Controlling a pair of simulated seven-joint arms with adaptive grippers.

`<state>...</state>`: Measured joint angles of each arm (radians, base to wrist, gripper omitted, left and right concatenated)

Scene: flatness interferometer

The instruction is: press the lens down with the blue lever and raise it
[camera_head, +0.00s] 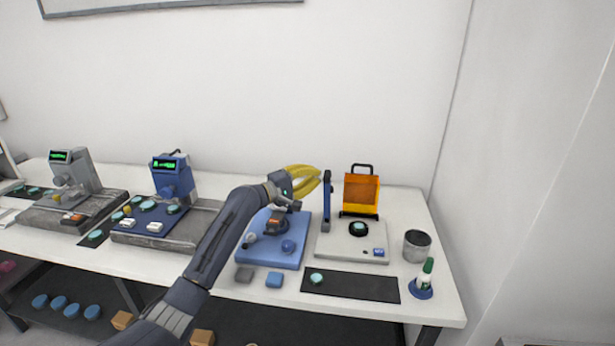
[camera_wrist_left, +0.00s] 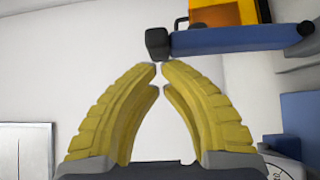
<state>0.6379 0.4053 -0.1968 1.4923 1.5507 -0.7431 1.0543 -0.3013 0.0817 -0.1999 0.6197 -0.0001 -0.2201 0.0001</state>
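The blue lever (camera_head: 327,205) stands upright at the left of a pale grey instrument base (camera_head: 330,246), with a dark knob at its top. The lens (camera_head: 358,229), teal in a black ring, lies on that base. My left gripper (camera_head: 319,176) has yellow fingers beside the lever's top. In the left wrist view the fingertips of my left gripper (camera_wrist_left: 160,68) nearly meet, with nothing seen between them. The blue lever (camera_wrist_left: 235,42) lies just beyond them, its black knob in line with the tips; contact cannot be told. My right gripper is not in view.
An orange guard with a black handle (camera_head: 361,193) stands behind the lens. A metal cup (camera_head: 416,246) and a green-capped bottle (camera_head: 426,272) are at the right. A black mat (camera_head: 365,288) lies in front. A blue-based instrument (camera_head: 260,256) is under my left arm.

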